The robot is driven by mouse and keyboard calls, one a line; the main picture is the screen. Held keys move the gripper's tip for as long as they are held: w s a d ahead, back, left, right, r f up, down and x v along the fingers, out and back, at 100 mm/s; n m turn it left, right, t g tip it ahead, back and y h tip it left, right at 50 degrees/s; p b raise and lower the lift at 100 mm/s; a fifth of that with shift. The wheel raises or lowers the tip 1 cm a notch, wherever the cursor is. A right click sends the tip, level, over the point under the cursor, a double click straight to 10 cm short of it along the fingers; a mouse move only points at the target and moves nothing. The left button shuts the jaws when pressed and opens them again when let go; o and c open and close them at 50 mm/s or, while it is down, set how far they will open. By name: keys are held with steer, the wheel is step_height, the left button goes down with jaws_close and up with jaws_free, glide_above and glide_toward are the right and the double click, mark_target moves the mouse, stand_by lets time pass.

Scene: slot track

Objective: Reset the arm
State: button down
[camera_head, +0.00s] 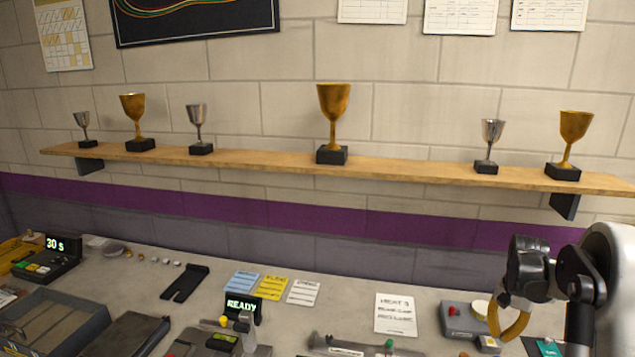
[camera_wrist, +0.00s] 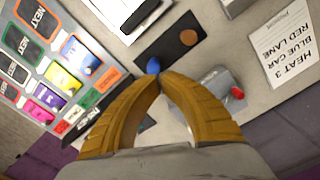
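My gripper (camera_head: 508,338) hangs at the lower right of the head view, above the right part of the bench. Its yellow fingers curve in and meet at the tips, as the wrist view also shows (camera_wrist: 160,78). I see nothing clearly held between them. A small blue rounded piece (camera_wrist: 152,66) shows just past the tips, in front of a dark plate with a copper disc (camera_wrist: 188,37). It looks to lie beyond the fingers rather than in them.
Below my gripper are a grey box with a red button (camera_head: 453,311), a printed heat card (camera_head: 396,314) and a board of coloured cards (camera_wrist: 45,65). A lit READY device (camera_head: 241,306) and a timer (camera_head: 55,245) stand left. A trophy shelf (camera_head: 265,161) runs along the wall.

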steer(key=s+a+r+n+t+b, duration=0.2)
steer(key=s+a+r, duration=0.3)
steer(key=a, duration=0.4)
steer(key=s+a+r+n+t+b, duration=0.1)
steer(key=s+a+r+n+b, duration=0.1)
steer(key=a+r, duration=0.55)
steer(key=s+a+f+n+t+b, duration=0.1)
steer(key=s+a+f+n+t, duration=0.1)
steer(key=s+a, duration=0.5)
steer(key=s+a+f+n+t+b, duration=0.1)
steer(key=s+a+n+t+b, duration=0.1)
steer(key=s+a, duration=0.5)
steer(key=shift+s+f+n, duration=0.35)
steer(key=shift+s+n, duration=0.05)
steer(key=shift+s, duration=0.8)
steer(key=shift+d, duration=0.1)
